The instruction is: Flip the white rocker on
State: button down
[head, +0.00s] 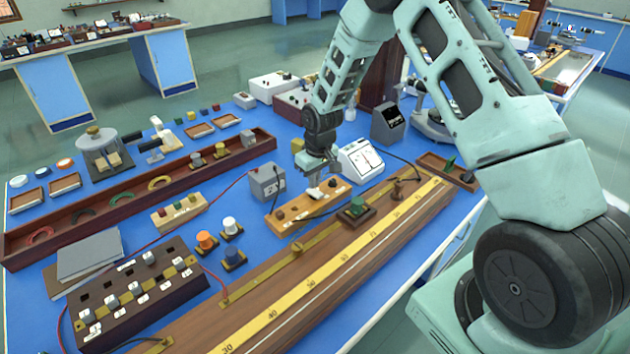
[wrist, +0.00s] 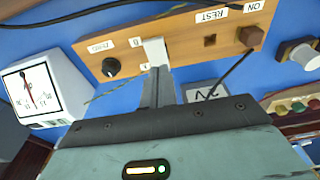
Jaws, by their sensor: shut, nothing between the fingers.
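The white rocker (wrist: 154,50) sits on a wooden board (wrist: 185,38), between a black knob (wrist: 111,67) and a square hole. Small white labels lie beside it. My gripper (wrist: 158,72) is shut and empty, with its fingertips right at the rocker's near end; I cannot tell whether they touch or press it. In the head view my gripper (head: 314,182) points down over the middle of the same board (head: 290,212). The rocker's tilt is hard to make out.
A white dial meter (wrist: 42,92) stands beside the board and also shows in the head view (head: 359,161). A grey box (head: 267,182) stands left of the board. A long wooden rail with a yellow scale (head: 330,283) runs along the front. Cables cross the blue bench.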

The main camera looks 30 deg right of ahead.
aim_at(310, 190)
notch_tip(310, 190, up, 13)
jog(key=w+b, duration=0.1)
jog(key=shift+w+a+f, duration=0.15)
jog(key=shift+w+f, duration=0.05)
jog(key=shift+w, duration=0.15)
jog(key=s+a+r+n, duration=0.1)
jog(key=s+a+r, duration=0.2)
jog(key=s+a, duration=0.55)
jog(key=s+a+r+n, duration=0.2)
jog(key=s+a+r, duration=0.2)
jog(key=s+a, duration=0.4)
jog(key=s+a+r+n+g, duration=0.1)
jog(key=s+a, duration=0.3)
jog(key=s, duration=1.7)
jog(key=shift+a+n+g, duration=0.15)
jog(key=shift+n+g, duration=0.15)
jog(key=shift+n, duration=0.5)
